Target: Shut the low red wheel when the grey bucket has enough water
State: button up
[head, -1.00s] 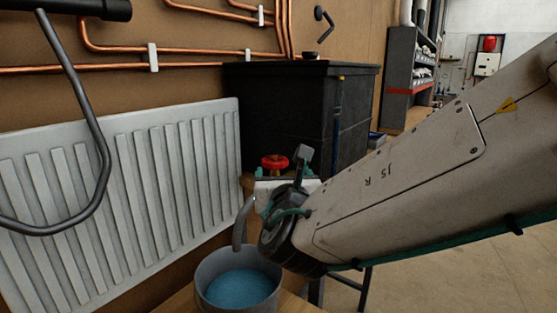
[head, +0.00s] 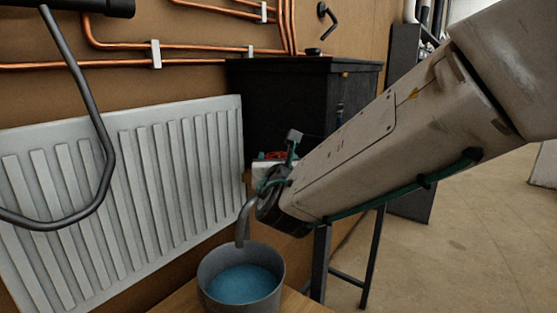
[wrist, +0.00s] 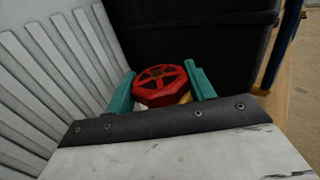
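The red wheel (wrist: 160,86) sits between the two teal fingers of my gripper (wrist: 161,90) in the wrist view. Narrow gaps show on both sides, so the fingers look open around it. In the head view, only a little of the red wheel (head: 274,155) shows behind my gripper and wrist. The grey bucket (head: 224,257) stands below a curved grey spout (head: 243,222). Blue water (head: 242,284) lies in the bucket, its surface below the rim. I cannot make out a stream from the spout.
A white radiator (head: 130,190) stands against the brown wall on the left. A black tank (head: 285,105) stands behind the wheel. Copper pipes (head: 200,60) run along the wall. A dark bent handle (head: 100,150) hangs at the left. The floor on the right is open.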

jog(key=shift+c, duration=0.9)
jog(key=shift+a+m+h, duration=0.1)
jog(key=shift+m+h, duration=0.6)
jog(key=shift+h, duration=0.4)
jog(key=shift+m+h, duration=0.8)
jog(key=shift+h, duration=0.5)
jog(key=o, duration=1)
jog(key=shift+c, duration=0.2)
jog(key=shift+s, duration=0.1)
jog(key=v, duration=0.7)
jog(key=shift+s, duration=0.35)
